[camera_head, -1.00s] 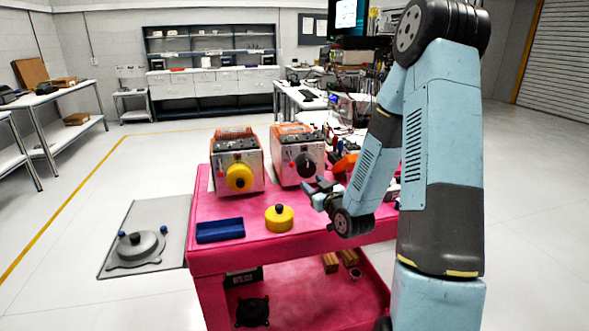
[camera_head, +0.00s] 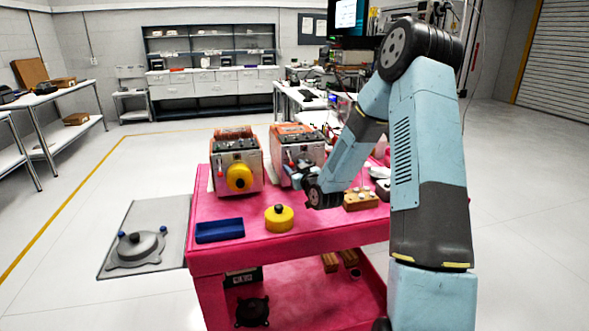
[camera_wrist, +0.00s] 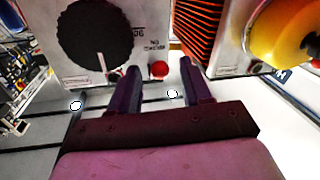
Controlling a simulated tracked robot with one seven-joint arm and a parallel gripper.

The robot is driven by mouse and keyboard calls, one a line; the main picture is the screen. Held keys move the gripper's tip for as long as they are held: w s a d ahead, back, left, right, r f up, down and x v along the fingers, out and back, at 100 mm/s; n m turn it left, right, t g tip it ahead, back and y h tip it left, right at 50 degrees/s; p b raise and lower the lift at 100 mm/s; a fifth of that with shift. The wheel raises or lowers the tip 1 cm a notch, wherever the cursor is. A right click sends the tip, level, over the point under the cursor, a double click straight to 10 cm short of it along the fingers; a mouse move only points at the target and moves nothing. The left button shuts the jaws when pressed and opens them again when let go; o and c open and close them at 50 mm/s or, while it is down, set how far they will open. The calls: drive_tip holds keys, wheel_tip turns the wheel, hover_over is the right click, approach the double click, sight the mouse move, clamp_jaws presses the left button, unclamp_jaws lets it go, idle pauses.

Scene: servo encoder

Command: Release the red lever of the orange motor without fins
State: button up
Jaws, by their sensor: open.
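Two orange motors stand side by side on the pink table. The right one (camera_head: 307,151) has a black disc (camera_wrist: 94,45) on its pale front. I see no fins on it in the wrist view. Its red lever (camera_wrist: 159,69) shows end-on as a round red knob beside the disc. The left motor (camera_head: 236,148) has a yellow disc (camera_head: 239,177), and orange fins (camera_wrist: 200,28) show along its side in the wrist view. My gripper (camera_wrist: 160,74) is open and empty. Its fingers point at the right motor's front, with the knob showing between their tips; contact cannot be told.
A blue tray (camera_head: 220,230) and a yellow round part with a black knob (camera_head: 279,218) lie near the table's front edge. A wooden block with white pieces (camera_head: 360,199) stands right of my gripper. Table space (camera_head: 250,213) in front of the motors is clear.

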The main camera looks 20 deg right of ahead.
sight(290, 159)
drive_tip(key=shift+w, duration=0.1)
drive_tip(key=shift+c, duration=0.3)
clamp_jaws()
drive_tip(key=shift+r, duration=0.15)
wheel_tip(290, 159, up, 4)
drive_tip(key=g, duration=0.5)
drive_tip(key=shift+d+m+h, duration=0.15)
drive_tip(key=shift+m+h, duration=0.25)
drive_tip(key=shift+w+r+m+g, duration=0.25)
drive_tip(key=shift+r+g, duration=0.5)
drive_tip(key=shift+g, duration=0.65)
drive_tip(key=shift+w+r+m+g, duration=0.2)
drive_tip(key=shift+r+g, duration=0.55)
drive_tip(key=shift+g, duration=0.65)
drive_tip(key=shift+w, duration=0.1)
drive_tip(key=shift+o, duration=0.3)
unclamp_jaws()
